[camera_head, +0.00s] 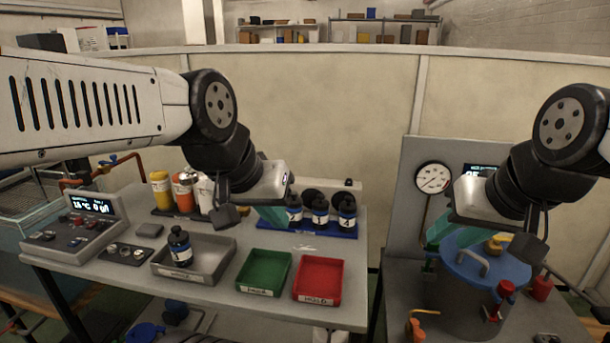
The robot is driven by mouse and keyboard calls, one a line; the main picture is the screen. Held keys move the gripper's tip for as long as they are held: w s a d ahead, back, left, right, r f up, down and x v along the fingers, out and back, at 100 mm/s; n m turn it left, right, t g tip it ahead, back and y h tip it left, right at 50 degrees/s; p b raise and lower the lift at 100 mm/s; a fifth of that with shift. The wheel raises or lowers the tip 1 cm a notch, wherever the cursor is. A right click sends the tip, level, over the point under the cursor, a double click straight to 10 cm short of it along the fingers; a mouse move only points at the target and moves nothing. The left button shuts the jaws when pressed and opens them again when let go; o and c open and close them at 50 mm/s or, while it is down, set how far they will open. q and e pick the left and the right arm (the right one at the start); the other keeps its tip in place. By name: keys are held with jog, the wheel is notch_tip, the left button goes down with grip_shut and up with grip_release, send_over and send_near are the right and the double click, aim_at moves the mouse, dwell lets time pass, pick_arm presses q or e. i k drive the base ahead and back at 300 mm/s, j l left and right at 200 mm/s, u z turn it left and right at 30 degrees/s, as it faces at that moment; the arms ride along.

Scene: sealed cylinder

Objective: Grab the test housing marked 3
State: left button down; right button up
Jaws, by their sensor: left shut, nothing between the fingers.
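Black housings with white labels stand upright in a blue rack (330,230) at the back of the table: a left one (294,210), a middle one (320,212) and a right one (347,213). Another black housing (180,248) stands in the grey tray (213,276). The label numbers are too small to read surely, so I cannot tell which is marked 3. My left gripper (272,214) is shut and empty, just left of the rack and partly in front of its left end. My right gripper (450,226) is over the blue-lidded cylinder; its fingers do not show clearly.
A green tray (264,272) and a red tray (318,280) sit at the table's front. Yellow, orange and white bottles (184,194) stand behind the grey tray. A control box (75,228) is at left. A gauge (433,178) and the blue-lidded cylinder (478,290) are at right.

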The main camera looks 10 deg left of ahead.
aim_at(178, 241)
jog(key=u, duration=1.5)
jog(key=i+j+z, duration=0.1)
jog(key=j, duration=0.4)
jog(key=i+j+z, duration=0.15)
jog(key=j, duration=0.4)
jog(key=j+z, duration=0.1)
jog(key=j, duration=0.4)
